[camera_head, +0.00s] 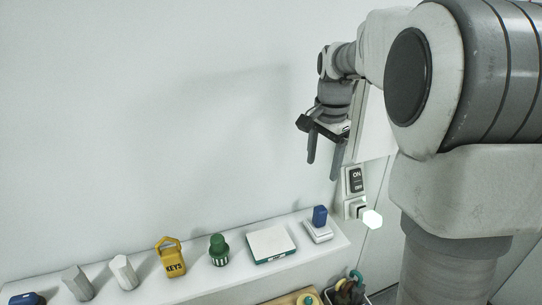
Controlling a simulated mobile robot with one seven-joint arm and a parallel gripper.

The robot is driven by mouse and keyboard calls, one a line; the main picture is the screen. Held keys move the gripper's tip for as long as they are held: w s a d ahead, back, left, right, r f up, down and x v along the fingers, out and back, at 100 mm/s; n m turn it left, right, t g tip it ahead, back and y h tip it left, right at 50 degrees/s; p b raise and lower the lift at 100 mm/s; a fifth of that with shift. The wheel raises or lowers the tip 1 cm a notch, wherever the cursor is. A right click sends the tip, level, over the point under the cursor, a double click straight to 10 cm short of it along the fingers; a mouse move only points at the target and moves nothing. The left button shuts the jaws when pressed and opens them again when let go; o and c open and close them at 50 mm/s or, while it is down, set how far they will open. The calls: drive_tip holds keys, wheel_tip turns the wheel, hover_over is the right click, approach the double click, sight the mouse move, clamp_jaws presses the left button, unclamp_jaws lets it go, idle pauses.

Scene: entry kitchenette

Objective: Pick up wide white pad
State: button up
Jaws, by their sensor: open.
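A wide white pad (270,241) lies flat on the white shelf (215,285), right of its middle. It has a pale top and a dark green edge at the front. My gripper (323,170) hangs above and to the right of the pad, fingers pointing down. Its two dark fingers are apart with nothing between them. The gripper does not touch the pad.
A smaller white base (318,234) with a blue block (319,215) stands right of the pad. A green knobbed object (218,250) and a yellow KEYS tag (172,260) stand left. A switch panel (355,182) is on the wall. A bin (352,292) sits below.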

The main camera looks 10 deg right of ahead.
drive_tip(key=w+d+f+m+g+p, duration=0.1)
drive_tip(key=w+d+f+m+p, duration=0.15)
drive_tip(key=w, duration=0.25)
approach(321, 208)
drive_tip(key=shift+m, duration=0.45)
wheel_tip(321, 208, down, 5)
drive_tip(key=shift+w+a+f+p, duration=0.15)
drive_tip(key=shift+w+p, duration=0.05)
drive_tip(key=shift+p, duration=0.1)
drive_tip(key=f, duration=0.2)
drive_tip(key=f+p, duration=0.1)
drive_tip(key=f, duration=0.1)
drive_tip(key=shift+s, duration=0.2)
drive_tip(key=shift+f, duration=0.65)
clamp_jaws()
